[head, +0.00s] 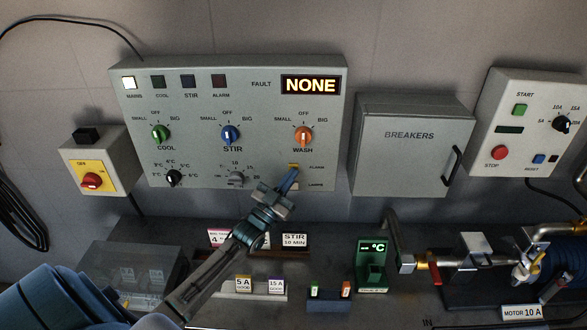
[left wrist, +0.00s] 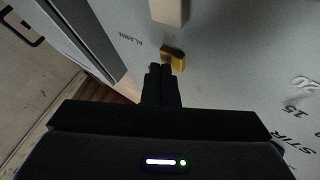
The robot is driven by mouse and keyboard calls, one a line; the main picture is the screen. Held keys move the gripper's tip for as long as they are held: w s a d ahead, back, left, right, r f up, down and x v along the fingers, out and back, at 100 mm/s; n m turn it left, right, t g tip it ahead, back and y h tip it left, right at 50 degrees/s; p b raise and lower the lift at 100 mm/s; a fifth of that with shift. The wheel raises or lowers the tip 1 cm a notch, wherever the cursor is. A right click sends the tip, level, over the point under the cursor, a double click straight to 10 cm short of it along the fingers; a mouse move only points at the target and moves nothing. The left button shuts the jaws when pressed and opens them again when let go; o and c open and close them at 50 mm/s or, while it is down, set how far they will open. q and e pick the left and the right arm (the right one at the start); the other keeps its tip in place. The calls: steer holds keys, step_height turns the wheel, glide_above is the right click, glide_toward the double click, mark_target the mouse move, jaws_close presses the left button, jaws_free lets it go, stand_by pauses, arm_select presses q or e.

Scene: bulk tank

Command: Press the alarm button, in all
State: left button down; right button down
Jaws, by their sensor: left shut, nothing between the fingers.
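The alarm button (head: 293,167) is a small yellow block low on the right part of the grey control panel (head: 205,105), left of the word ALARM. It also shows in the left wrist view as a yellow block (left wrist: 173,58). My left gripper (head: 291,176) is shut and empty, its fingertips just below the button in the head view. In the left wrist view the fingertips (left wrist: 160,70) are right by the button; I cannot tell whether they touch it. The panel's fault display (head: 310,85) reads NONE, and the MAINS lamp (head: 128,83) is lit white. The ALARM lamp (head: 219,81) looks dark.
A pale lamps button (left wrist: 170,10) sits close to the alarm button. The wash knob (head: 303,136) is above it. The closed breakers box (head: 411,146) stands to the right. A green temperature display (head: 372,262) and fuse holders stand on the bench below.

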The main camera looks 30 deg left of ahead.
arm_select(q)
steer(key=shift+s+d+p, duration=0.3)
steer(key=shift+s+d, duration=0.05)
steer(key=shift+s, duration=0.2)
steer(key=s+d+p, duration=0.1)
steer(key=s, duration=0.1)
steer(key=s+d+p, duration=0.1)
steer(key=s, duration=0.1)
steer(key=shift+s+d+p, duration=0.1)
steer(key=shift+d+p, duration=0.2)
stand_by(0.8)
